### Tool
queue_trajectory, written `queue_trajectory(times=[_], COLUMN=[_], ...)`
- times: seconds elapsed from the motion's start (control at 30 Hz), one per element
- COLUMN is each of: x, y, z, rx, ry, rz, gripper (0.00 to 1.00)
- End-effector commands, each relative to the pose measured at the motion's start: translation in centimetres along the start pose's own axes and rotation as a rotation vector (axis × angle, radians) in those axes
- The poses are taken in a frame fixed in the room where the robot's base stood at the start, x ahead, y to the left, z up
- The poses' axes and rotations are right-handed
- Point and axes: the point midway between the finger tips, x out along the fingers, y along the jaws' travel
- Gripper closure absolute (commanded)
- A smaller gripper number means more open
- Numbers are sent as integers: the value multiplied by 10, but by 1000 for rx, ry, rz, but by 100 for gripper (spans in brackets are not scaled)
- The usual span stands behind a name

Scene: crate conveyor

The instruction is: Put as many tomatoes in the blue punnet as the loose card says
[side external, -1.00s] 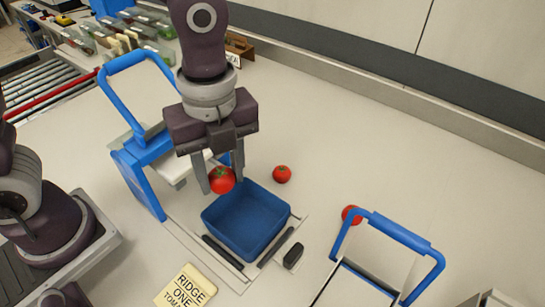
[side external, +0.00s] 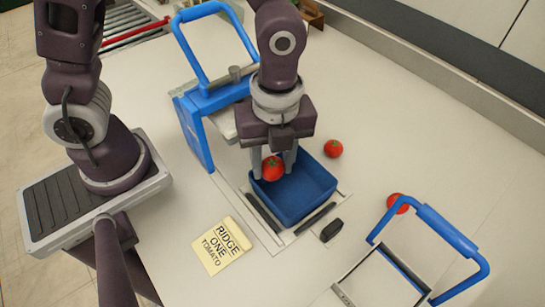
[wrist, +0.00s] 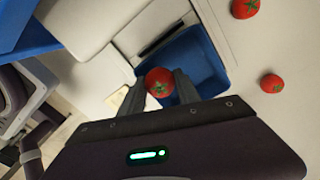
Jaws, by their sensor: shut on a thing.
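My gripper (side external: 273,168) is shut on a red tomato (side external: 272,170), which also shows between the fingers in the wrist view (wrist: 159,81). It holds the tomato over the left part of the blue punnet (side external: 318,190); the exact height is hard to tell. One loose tomato (side external: 333,148) lies on the table just behind the punnet. Another tomato (side external: 398,203) lies to the right by a blue-handled frame. The cream card (side external: 222,245) reads "RIDGE ONE TOMATO".
A blue-handled stand (side external: 197,130) rises behind and left of the punnet. A second blue-handled frame (side external: 430,225) stands at the right front. A small black object (side external: 331,230) lies beside the punnet's marked place. The table at the back right is clear.

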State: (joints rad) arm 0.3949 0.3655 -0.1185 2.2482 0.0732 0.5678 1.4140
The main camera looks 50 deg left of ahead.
Motion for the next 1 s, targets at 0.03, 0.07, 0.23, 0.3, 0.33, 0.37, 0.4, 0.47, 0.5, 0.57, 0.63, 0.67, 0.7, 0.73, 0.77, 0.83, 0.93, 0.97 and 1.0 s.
queue_trajectory(times=[0.03, 0.07, 0.23, 0.3, 0.33, 0.37, 0.4, 0.47, 0.5, 0.57, 0.63, 0.67, 0.7, 0.73, 0.77, 0.83, 0.93, 0.97, 1.0], x=[0, 0, 0, 0, 0, 0, 0, 0, 0, 0, 0, 0, 0, 0, 0, -1, -8, -10, -14], y=[0, 0, 0, 0, 0, 0, 0, 0, 0, 0, 0, 0, 0, 0, 0, 0, -1, -1, -1], z=[0, 0, 0, 0, 0, 0, 0, 0, 0, 0, 0, 0, 0, 0, 0, 0, 0, 0, 0], rx=[0, 0, 0, 0, 0, 0, 0, 0, 0, 0, 0, 0, 0, 0, 0, 0, -1, -1, -1], ry=[0, 0, 0, 0, 0, 0, 0, 0, 0, 0, 0, 0, 0, 0, 0, 0, 1, 0, 1], rz=[0, 0, 0, 0, 0, 0, 0, 0, 0, 0, 0, 0, 0, 0, 0, 0, -4, -3, -4], gripper=[100, 100, 100, 100, 100, 100, 100, 51, 44, 36, 36, 36, 36, 36, 36, 36, 36, 36, 36])
